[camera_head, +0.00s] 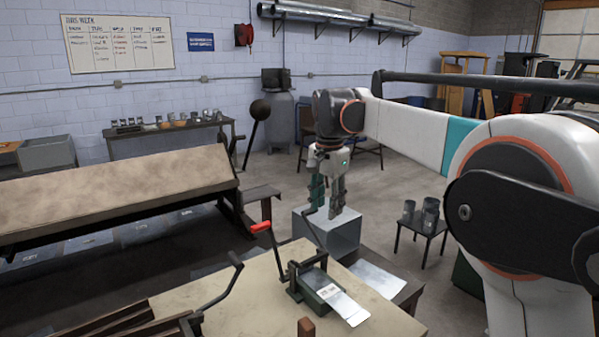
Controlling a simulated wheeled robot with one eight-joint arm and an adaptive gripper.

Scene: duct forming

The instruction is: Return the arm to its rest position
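My arm reaches in from the right with white links and dark joints. The fingertips show in front of a grey metal box (340,236). I cannot tell whether they touch it or how far apart they are.
A workbench (215,295) in front carries a red-handled hand tool (315,286) with a metal sheet in it. A large bending machine (120,190) stands left. A small stool (422,226) with metal cylinders stands right. Open floor (385,190) lies behind my gripper.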

